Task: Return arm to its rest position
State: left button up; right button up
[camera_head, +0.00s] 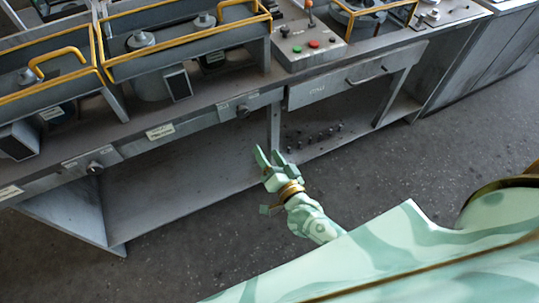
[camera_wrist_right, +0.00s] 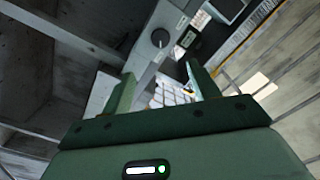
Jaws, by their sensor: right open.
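My right gripper (camera_head: 268,158) is pale green with a brass ring at its wrist. In the head view it is in front of the grey workbench (camera_head: 150,134), apart from the drawer fronts and over the open space below them. In the right wrist view its two dark green fingers (camera_wrist_right: 158,92) stand apart, with nothing held between them. The bench edge and a round dark knob (camera_wrist_right: 160,38) show beyond the fingers. Much of my right arm is hidden behind my pale green body in the head view. My left gripper is not in view.
Yellow-railed bays (camera_head: 185,36) stand on the bench at the upper left. A control box (camera_head: 308,46) with red and green buttons and a lever is right of them. A drawer with a handle (camera_head: 367,77) is under the bench top. Dark floor (camera_head: 440,140) is clear at right.

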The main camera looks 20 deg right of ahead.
jog(key=s+d+f+n+g+y, duration=0.1)
jog(key=s+f+n+g, duration=0.4)
jog(key=s+f, duration=0.5)
jog(key=s+f+n+g, duration=0.4)
jog(key=s+f+g, duration=0.15)
jog(key=f, duration=0.85)
jog(key=s+d+f+n+g, duration=0.1)
jog(key=s+d+f+g, duration=0.1)
jog(key=s, duration=0.7)
jog(key=s+d+f+n+g+h, duration=0.1)
jog(key=s+f, duration=0.3)
jog(key=s, duration=0.5)
jog(key=s+d+f+n+g, duration=0.1)
jog(key=s+d+f+g, duration=0.2)
jog(key=s, duration=0.7)
jog(key=shift+g+h, duration=0.3)
jog(key=shift+g, duration=0.15)
jog(key=shift+a, duration=0.1)
